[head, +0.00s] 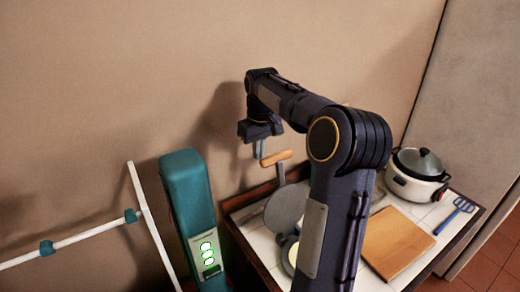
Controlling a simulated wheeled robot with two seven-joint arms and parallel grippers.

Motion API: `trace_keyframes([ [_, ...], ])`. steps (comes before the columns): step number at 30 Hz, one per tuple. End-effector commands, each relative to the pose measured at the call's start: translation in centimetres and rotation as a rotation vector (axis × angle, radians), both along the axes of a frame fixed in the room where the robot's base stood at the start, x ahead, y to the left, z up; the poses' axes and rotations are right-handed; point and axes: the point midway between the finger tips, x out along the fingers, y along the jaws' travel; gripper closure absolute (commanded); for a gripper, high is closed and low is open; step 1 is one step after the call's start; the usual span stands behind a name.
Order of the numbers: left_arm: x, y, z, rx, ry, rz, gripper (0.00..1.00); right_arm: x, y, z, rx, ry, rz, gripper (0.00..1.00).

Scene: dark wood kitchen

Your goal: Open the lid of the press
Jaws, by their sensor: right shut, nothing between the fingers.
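The press stands on the white tiled counter (248,217), partly hidden behind my right arm. Its round grey lid (285,208) is raised and tilted up, with a wooden handle (277,158) at its top end. The pale lower plate (290,258) shows below the lid, partly covered by my arm. My right gripper (261,154) points down right beside the left end of the handle, shut and empty. I cannot tell whether it touches the handle. My left gripper is out of view.
A wooden cutting board (397,242) lies right of my right arm. A white cooker with a dark lid (417,175) stands at the back right, with a blue slotted spatula (455,215) near it. The wall is close behind the press.

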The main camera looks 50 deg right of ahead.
Motion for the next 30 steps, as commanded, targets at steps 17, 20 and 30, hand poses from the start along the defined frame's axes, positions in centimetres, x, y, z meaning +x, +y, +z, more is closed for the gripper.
trace_keyframes([
  [17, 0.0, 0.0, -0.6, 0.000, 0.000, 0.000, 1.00, -1.1, 0.3, 0.0, -0.004, -0.016, 0.000, 1.00],
  [20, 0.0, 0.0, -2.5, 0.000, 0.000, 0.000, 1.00, -1.8, 0.4, -0.1, -0.016, -0.067, 0.000, 1.00],
  [30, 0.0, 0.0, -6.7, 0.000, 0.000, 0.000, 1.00, -6.4, 1.6, 1.7, -0.059, -0.233, 0.000, 1.00],
])
